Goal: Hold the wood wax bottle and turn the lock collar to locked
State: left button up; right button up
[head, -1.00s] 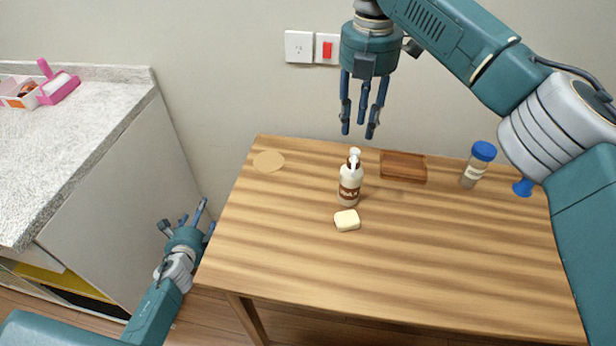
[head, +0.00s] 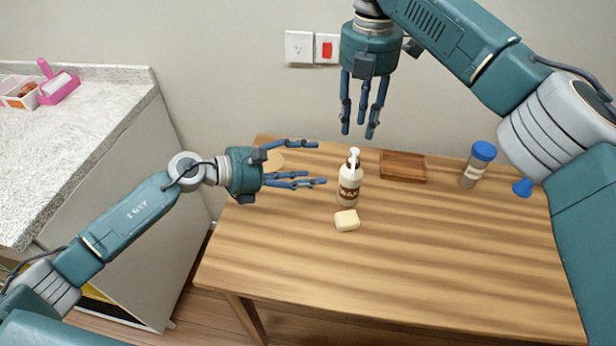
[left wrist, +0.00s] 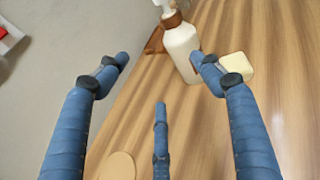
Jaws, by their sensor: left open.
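The wood wax bottle (head: 349,186) stands upright on the wooden table, white with a brown label and a white pump top. A brown collar (left wrist: 171,20) shows below its pump in the left wrist view, where the bottle (left wrist: 182,52) is at the top; I cannot tell the collar's setting. My left gripper (head: 318,164) is open and empty to the left of the bottle, fingers pointing toward it, apart from it. My right gripper (head: 359,132) hangs fingers-down above and behind the bottle, empty, its fingers spread apart.
A cream soap-like block (head: 347,220) lies in front of the bottle. A wooden tray (head: 403,158) and a blue-capped jar (head: 478,165) stand to the right. A round tan disc (left wrist: 117,167) lies under my left gripper. The front of the table is clear.

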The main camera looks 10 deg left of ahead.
aim_at(347, 181)
pick_arm(q)
jog(key=shift+s+d+f+m+g, duration=0.35)
jog(key=shift+s+f+m+g, duration=0.05)
jog(key=shift+s, duration=0.15)
jog(key=shift+s+d+f+m+g, duration=0.35)
jog(key=shift+s+f+m+g, duration=0.05)
jog(key=shift+s, duration=0.1)
jog(key=x, duration=1)
jog(key=shift+w, duration=0.15)
jog(key=shift+a, duration=0.1)
